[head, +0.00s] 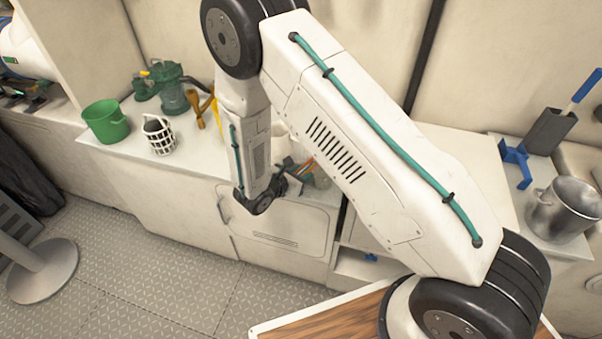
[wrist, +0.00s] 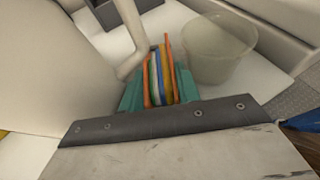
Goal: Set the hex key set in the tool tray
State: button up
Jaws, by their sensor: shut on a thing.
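The hex key set, a row of thin orange, blue, yellow and white bars (wrist: 160,75), is upright between the teal fingertips of my gripper (wrist: 160,92) in the wrist view. My gripper is shut on it. In the head view my gripper (head: 283,178) is above the front part of the white counter, partly hidden by my arm, and the coloured bars (head: 293,164) show beside it. A dark grey, box-like thing (wrist: 102,12) is cut off at the top of the wrist view; I cannot tell whether it is the tool tray.
A translucent tub (wrist: 221,48) stands right of the hex keys. On the counter's left are a green bucket (head: 106,122), a white basket (head: 160,137) and a green lantern-like thing (head: 172,92). A steel pot (head: 562,210) and blue bracket (head: 515,160) stand at right.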

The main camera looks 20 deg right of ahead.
jog(key=o, duration=0.8)
jog(key=shift+f, duration=0.1)
